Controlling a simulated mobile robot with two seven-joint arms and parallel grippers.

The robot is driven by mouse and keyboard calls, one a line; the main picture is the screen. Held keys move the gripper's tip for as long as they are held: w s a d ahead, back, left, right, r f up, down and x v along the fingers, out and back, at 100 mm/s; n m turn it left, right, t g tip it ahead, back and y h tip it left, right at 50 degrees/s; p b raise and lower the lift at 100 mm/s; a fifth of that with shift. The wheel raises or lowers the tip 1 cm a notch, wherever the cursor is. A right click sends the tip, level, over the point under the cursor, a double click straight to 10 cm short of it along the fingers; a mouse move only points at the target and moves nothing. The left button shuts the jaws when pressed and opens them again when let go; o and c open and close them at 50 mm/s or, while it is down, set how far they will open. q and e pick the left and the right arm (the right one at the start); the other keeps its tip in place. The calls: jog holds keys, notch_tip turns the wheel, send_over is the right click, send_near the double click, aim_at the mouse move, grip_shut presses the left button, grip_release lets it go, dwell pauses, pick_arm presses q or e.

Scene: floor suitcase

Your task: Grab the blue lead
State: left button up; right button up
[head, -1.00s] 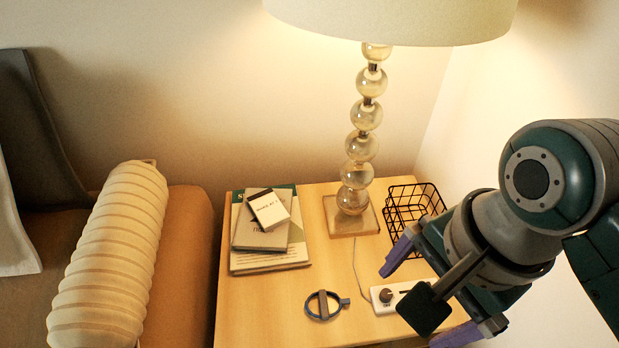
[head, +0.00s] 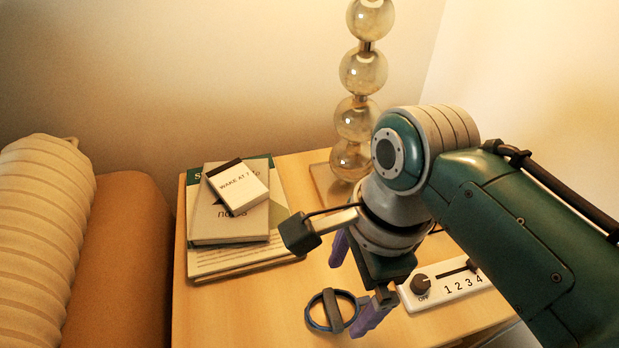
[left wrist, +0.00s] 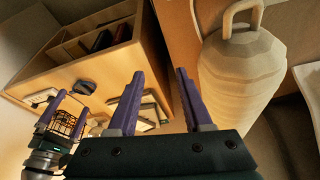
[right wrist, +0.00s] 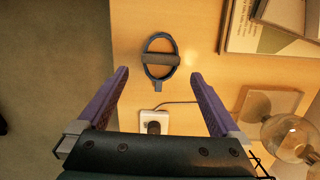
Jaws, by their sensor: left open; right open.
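The blue lead (head: 332,311) lies coiled in a ring on the wooden nightstand top, with a dark grey band across its middle. In the right wrist view the lead (right wrist: 160,59) lies ahead of the fingertips, roughly centred between them. My right gripper (head: 356,284) is open and empty, above the nightstand and close to the lead's right side in the head view. My left gripper (left wrist: 160,74) shows only in its own wrist view. It is open and empty, away from the lead (left wrist: 86,86), with its fingers facing the nightstand and a ribbed bolster.
Stacked books with a "WAKE AT 7" box (head: 240,186) stand left of the lead. A white power strip (head: 444,283) with a knob is to the right, its cord running near the lamp (head: 363,70). The ribbed bolster (head: 40,230) lies at far left.

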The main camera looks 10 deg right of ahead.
aim_at(339, 306)
jog(key=f, duration=0.1)
jog(key=f+b, duration=0.1)
jog(key=f, duration=0.1)
jog(key=f+b, duration=0.1)
jog(key=shift+a+f, duration=0.25)
jog(key=shift+a, duration=0.05)
jog(key=shift+r, duration=0.1)
jog(key=c, duration=1.3)
